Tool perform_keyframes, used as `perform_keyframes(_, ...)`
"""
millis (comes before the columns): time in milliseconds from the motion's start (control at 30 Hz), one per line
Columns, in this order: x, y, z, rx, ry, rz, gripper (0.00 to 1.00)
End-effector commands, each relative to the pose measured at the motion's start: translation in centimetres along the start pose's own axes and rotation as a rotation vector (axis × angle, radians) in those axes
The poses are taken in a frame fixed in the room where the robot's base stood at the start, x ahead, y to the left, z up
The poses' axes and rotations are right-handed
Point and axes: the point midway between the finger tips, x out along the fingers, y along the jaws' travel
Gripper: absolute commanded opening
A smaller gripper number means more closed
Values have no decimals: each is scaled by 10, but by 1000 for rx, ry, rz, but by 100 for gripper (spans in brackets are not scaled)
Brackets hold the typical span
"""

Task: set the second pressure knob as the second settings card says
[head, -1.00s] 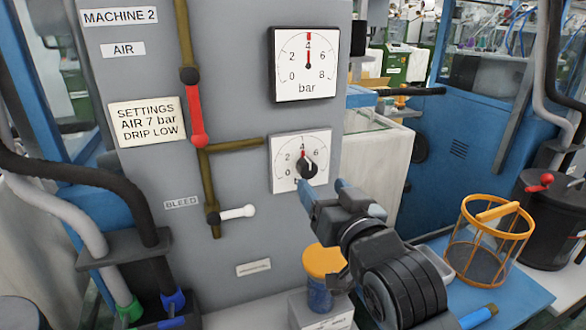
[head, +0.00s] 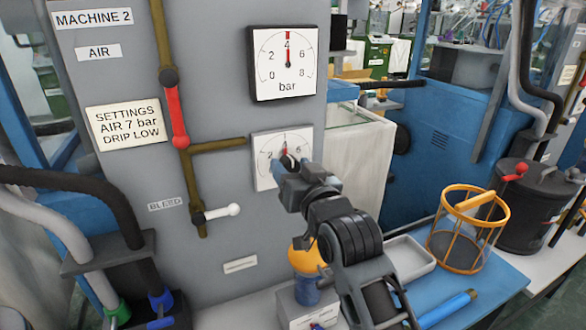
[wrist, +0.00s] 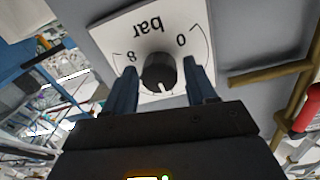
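The settings card (head: 123,124) on the grey MACHINE 2 panel reads AIR 7 bar, DRIP LOW. The pressure knob (wrist: 159,72) is black and round, on a white bar dial (head: 263,146) below the gauge. Its white mark points towards the picture's bottom in the wrist view, where the dial appears upside down. My gripper (head: 288,165) is at the knob and hides much of it in the head view. In the wrist view my gripper's fingers (wrist: 160,80) stand open on either side of the knob, with small gaps visible. The gauge (head: 284,63) points straight up at 4.
A red lever (head: 175,115) and a white BLEED lever (head: 222,211) sit on brown pipes left of the dial. Below stands an orange-topped jar (head: 306,285). An orange wire basket (head: 467,230) and a pale tray (head: 405,258) are on the blue surface at right.

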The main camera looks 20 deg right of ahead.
Motion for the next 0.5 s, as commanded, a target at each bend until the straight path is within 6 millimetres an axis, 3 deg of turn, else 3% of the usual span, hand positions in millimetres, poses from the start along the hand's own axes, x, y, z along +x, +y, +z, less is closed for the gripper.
perform_keyframes(500,0,0,0,0,0,0,9)
